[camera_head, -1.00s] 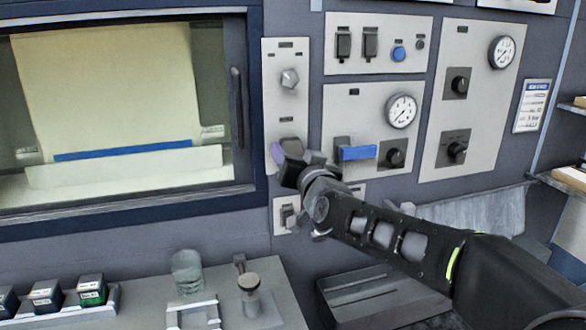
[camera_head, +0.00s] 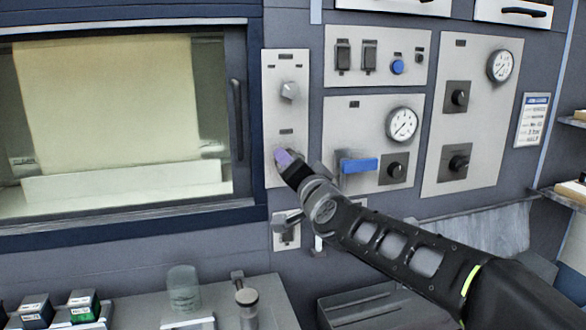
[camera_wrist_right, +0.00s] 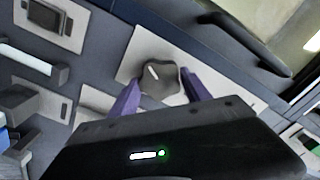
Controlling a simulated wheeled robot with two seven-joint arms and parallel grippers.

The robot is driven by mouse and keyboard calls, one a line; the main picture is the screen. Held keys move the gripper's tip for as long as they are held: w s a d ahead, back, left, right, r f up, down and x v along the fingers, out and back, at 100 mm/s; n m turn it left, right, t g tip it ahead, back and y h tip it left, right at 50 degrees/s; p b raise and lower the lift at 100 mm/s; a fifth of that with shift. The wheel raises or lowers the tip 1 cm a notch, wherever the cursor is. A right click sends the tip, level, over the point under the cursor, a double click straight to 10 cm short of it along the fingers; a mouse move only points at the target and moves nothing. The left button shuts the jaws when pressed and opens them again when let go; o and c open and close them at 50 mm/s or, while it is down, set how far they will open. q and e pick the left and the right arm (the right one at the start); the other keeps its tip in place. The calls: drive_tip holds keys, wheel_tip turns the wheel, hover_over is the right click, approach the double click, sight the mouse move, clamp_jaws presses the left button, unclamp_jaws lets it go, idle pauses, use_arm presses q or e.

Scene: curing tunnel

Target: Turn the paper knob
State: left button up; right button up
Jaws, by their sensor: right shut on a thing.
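The narrow light panel (camera_head: 272,112) right of the window carries a grey upper knob (camera_head: 289,91) and a lower knob. My right gripper (camera_head: 285,158) is at the lower knob, its purple fingers against the panel area. In the right wrist view the dark grey lobed knob (camera_wrist_right: 160,82) with a white mark sits between the two purple fingers of the right gripper (camera_wrist_right: 158,90), which is shut on it. In the head view the gripper mostly hides that knob. A pale sheet (camera_head: 105,100) hangs behind the window above a white bar (camera_head: 125,183). My left gripper is not in view.
A blue lever (camera_head: 360,165), a gauge (camera_head: 402,124) and black knobs sit close right of the gripper. A dark window handle (camera_head: 237,112) stands to its left. Below is a bench with a glass (camera_head: 184,288) and a metal-topped post (camera_head: 247,302).

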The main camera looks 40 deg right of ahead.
drive_tip(key=o, duration=1.4)
drive_tip(key=v, duration=0.7)
drive_tip(key=shift+s, duration=0.35)
drive_tip(key=shift+a, duration=0.1)
